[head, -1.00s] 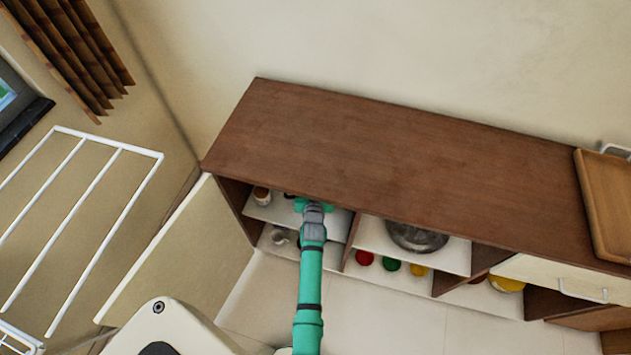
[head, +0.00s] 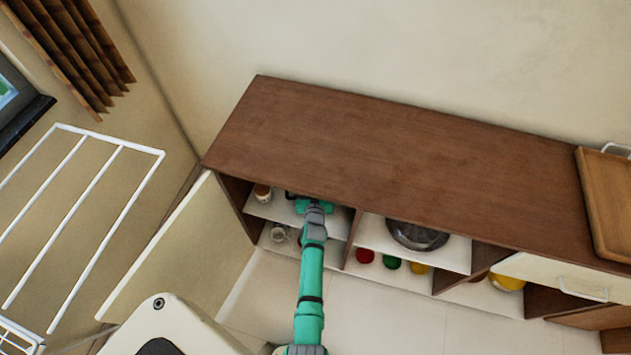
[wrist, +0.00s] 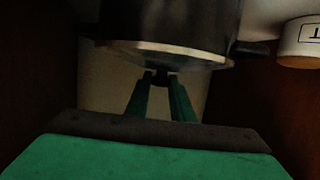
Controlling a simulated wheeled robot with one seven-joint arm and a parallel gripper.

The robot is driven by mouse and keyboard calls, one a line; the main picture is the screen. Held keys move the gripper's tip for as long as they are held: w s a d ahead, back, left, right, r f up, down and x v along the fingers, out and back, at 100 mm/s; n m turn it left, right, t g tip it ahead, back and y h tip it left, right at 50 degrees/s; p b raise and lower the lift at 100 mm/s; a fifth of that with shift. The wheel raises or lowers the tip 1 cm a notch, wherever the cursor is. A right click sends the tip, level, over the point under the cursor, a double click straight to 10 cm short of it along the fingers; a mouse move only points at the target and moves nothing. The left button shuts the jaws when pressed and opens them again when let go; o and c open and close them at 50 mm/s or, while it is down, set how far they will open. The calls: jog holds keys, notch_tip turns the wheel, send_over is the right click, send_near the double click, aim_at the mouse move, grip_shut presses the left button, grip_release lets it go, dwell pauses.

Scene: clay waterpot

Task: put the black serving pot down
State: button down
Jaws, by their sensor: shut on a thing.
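The black serving pot (wrist: 170,20) fills the upper middle of the wrist view, with a pale metal band along its rim and a small dark handle at its near side. My gripper (wrist: 161,79) is shut on that handle. In the head view, my gripper (head: 314,206) reaches into the upper left compartment of the brown cabinet, under its top. Only a dark sliver of the pot (head: 290,195) shows there. The cabinet top hides the rest. I cannot tell whether the pot's base touches the white shelf (head: 270,209).
A small labelled jar (head: 262,191) stands on the same shelf, close beside the pot. The cabinet's left door (head: 165,250) is open. A metal bowl (head: 418,235) sits in the compartment to the right. A wooden tray (head: 606,205) lies on the cabinet top (head: 400,165).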

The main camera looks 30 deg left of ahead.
jog(key=c, duration=1.5)
grip_release()
jog(key=shift+w, duration=0.1)
jog(key=shift+c, duration=0.2)
jog(key=shift+d, duration=0.25)
jog(key=shift+s+a, duration=0.25)
jog(key=shift+a, duration=0.1)
jog(key=v, duration=1.2)
jog(key=shift+w, duration=0.2)
jog(key=shift+d, duration=0.3)
